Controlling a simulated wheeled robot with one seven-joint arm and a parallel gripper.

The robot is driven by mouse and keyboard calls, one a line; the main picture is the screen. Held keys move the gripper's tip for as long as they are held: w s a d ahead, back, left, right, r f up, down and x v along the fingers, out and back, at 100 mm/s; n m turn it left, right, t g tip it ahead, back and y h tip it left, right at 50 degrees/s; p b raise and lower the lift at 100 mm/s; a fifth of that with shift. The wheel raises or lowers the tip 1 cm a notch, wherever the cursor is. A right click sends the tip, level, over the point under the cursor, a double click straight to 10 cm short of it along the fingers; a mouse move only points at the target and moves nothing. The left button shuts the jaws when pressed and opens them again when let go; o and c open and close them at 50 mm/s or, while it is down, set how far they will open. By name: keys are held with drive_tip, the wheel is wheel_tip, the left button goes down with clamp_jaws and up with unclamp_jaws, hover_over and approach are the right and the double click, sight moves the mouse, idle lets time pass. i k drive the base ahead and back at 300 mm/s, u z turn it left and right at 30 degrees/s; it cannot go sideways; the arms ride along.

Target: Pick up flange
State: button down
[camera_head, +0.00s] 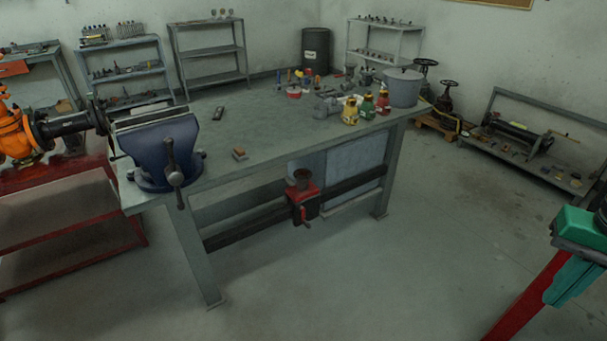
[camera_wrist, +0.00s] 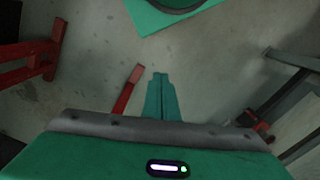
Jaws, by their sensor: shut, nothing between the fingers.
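In the head view an orange valve (camera_head: 15,135) stands at the left edge, with a black flanged pipe piece (camera_head: 68,125) joined to its right side. The pipe piece's round flange end (camera_head: 98,117) is close to the blue vise (camera_head: 160,150); I cannot tell whether they touch. I see no loose flange that I can name surely. In the wrist view my gripper (camera_wrist: 160,78) has its teal fingers together, with nothing between them, above the bare floor. No flange is recognizable near the fingertips.
A grey workbench (camera_head: 235,125) carries the vise, bottles and a grey bucket (camera_head: 403,87). A red cart (camera_head: 70,225) stands left under the valve. Shelves line the back wall. Red bars (camera_wrist: 30,62) show in the wrist view.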

sight(302, 176)
drive_tip(key=u, duration=0.05)
drive_tip(key=i, duration=1.15)
drive_tip(key=u, duration=0.5)
